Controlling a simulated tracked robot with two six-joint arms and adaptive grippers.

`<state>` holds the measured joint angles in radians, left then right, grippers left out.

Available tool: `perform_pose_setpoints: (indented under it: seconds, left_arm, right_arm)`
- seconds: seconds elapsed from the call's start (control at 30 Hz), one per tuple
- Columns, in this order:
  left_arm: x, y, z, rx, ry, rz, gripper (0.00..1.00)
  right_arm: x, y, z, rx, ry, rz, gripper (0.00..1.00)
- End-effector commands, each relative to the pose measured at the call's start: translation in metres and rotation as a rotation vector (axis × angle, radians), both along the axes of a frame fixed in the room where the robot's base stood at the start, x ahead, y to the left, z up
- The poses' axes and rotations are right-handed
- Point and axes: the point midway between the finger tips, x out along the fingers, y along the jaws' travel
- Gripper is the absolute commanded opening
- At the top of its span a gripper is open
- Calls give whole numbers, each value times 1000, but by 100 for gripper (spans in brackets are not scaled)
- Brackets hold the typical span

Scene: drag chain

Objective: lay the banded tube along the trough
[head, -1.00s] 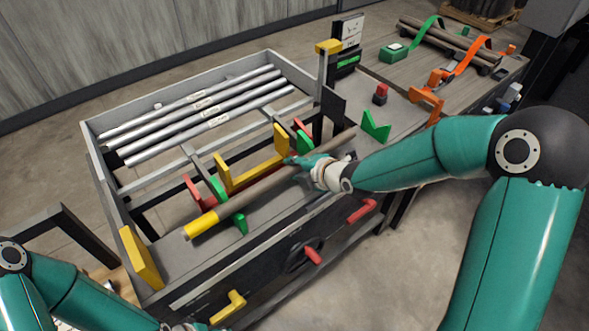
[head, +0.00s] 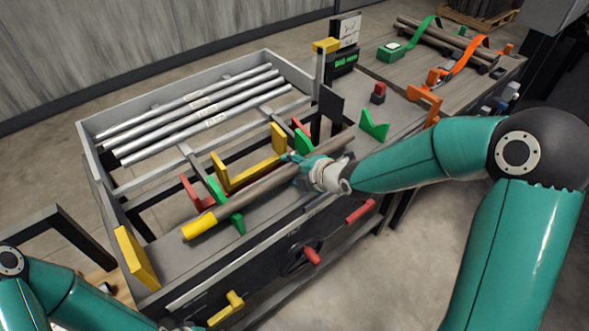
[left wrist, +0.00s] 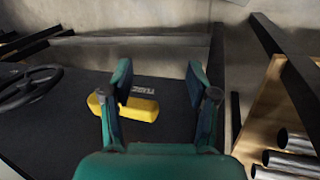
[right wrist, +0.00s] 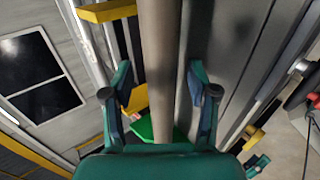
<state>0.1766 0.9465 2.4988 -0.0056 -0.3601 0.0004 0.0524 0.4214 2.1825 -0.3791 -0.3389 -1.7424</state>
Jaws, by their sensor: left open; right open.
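The banded tube (head: 262,188), brown with a yellow end, lies slanting along the bench front. Its yellow end is at the lower left. It passes over a green V-shaped block (head: 236,221) and near a second green block (head: 303,141). I cannot tell whether it touches them, nor pick out the trough for sure. My right gripper (head: 299,172) is at the tube's right half. In the right wrist view the open fingers of my right gripper (right wrist: 158,90) stand on either side of the tube (right wrist: 157,50). My left gripper (left wrist: 160,85) is open and empty, facing a yellow handle (left wrist: 130,107).
Several silver tubes (head: 205,108) lie in the frame behind. A yellow U-shaped bracket (head: 245,175) and a red bracket (head: 188,194) stand behind the banded tube. Another green V block (head: 374,126) is beyond its right end. A handwheel (left wrist: 28,86) is at the bench front.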

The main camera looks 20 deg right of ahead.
Motion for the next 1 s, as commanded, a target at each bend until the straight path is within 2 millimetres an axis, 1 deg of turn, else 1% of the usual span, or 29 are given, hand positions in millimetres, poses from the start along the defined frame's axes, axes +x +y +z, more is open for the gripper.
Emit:
perform_pose_setpoints:
  seconds: [0.17, 0.27, 0.6, 0.7, 0.83, 1.0]
  left_arm:
    - [0, 0, 1, 0, 0, 0, 59]
    - [0, 0, 1, 0, 0, 0, 59]
    - [0, 0, 0, 0, 0, 0, 59]
    - [0, 0, 0, 0, 0, 0, 59]
    - [0, 0, 0, 0, 0, 0, 59]
    - [0, 0, 0, 0, 0, 0, 59]
  right_arm:
    - [-6, -3, 6, 0, -2, -2, 58]
    - [-15, -7, 14, 0, -4, -2, 58]
    - [-65, -27, 52, -1, -8, -2, 58]
    - [-75, -31, 59, 1, -5, -2, 58]
    - [-84, -34, 66, 1, -5, -1, 58]
    - [-90, -36, 69, 1, -3, -1, 58]
